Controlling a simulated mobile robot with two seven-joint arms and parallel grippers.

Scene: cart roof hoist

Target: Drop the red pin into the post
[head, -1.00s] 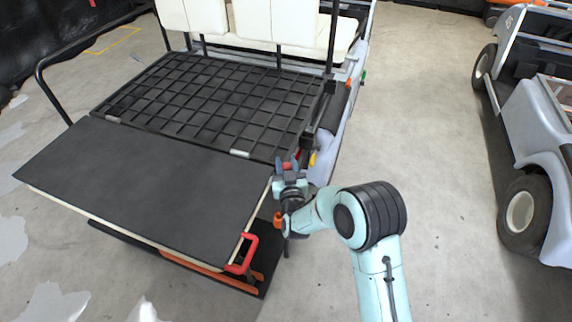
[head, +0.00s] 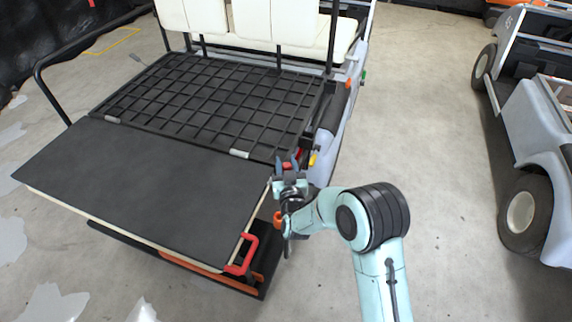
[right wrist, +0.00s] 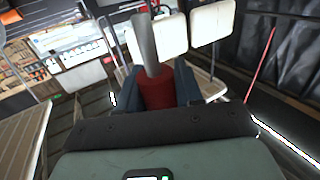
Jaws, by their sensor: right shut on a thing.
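My right gripper (head: 287,165) is at the rear right corner of the cart, beside the edge of the black deck. It is shut on the red pin, whose red part (head: 287,167) shows small between the fingers. In the right wrist view the pin's red grip (right wrist: 158,92) sits between the two blue-grey fingers, and its grey metal shaft (right wrist: 147,42) points away from the gripper. A dark upright post (head: 307,148) stands close behind the gripper at the cart's corner; I cannot tell whether its top is open. The pin's tip appears free. My left gripper is out of view.
The flat black rear panel (head: 140,190) and the black grid deck (head: 215,100) lie left of the gripper. A red handle (head: 243,257) sticks out at the panel's corner. A yellow part (head: 313,158) is just right of the gripper. Open floor (head: 430,120) lies to the right.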

